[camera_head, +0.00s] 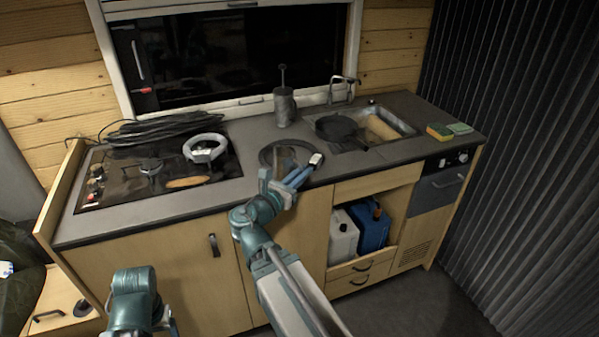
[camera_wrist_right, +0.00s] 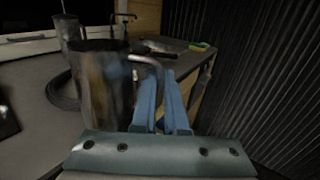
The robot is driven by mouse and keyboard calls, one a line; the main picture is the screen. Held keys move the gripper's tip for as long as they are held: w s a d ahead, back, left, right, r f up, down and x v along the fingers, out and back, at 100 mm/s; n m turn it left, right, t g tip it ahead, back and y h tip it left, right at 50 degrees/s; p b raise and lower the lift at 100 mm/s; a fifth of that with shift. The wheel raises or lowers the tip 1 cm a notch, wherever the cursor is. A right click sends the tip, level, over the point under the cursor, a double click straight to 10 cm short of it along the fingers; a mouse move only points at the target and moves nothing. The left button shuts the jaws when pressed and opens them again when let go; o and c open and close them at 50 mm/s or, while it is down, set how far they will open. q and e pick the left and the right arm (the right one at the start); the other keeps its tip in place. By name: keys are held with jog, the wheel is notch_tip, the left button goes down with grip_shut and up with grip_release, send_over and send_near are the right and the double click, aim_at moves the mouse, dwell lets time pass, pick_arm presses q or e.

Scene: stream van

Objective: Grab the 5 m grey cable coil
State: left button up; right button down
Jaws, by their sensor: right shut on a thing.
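A pale grey-white coil (camera_head: 204,148) with a dark patch on its front lies on the hob's right part. A dark ring-shaped coil (camera_head: 264,152) lies on the worktop, partly hidden by my right gripper; the right wrist view also shows it (camera_wrist_right: 58,92). No length marking is readable on either. My right gripper (camera_head: 311,168) is over the front of the worktop, well right of the pale coil. In the right wrist view its blue fingers are closed at the handle of a shiny metal mug (camera_wrist_right: 105,88). The mug's outline is unclear in the head view. My left gripper is out of view.
A heap of black cable (camera_head: 165,128) lies behind the pale coil. A metal canister (camera_head: 284,106) stands behind the dark coil. Sponges (camera_head: 440,132) lie at the right end. Bare worktop lies along the front left edge.

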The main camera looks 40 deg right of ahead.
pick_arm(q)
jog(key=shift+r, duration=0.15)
pick_arm(e)
jog(key=shift+r, duration=0.15)
notch_tip(320, 180, up, 7)
jog(key=p, duration=0.7)
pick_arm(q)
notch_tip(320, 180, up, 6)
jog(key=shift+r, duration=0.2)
pick_arm(e)
jog(key=shift+f, duration=0.3)
jog(key=shift+w, duration=0.15)
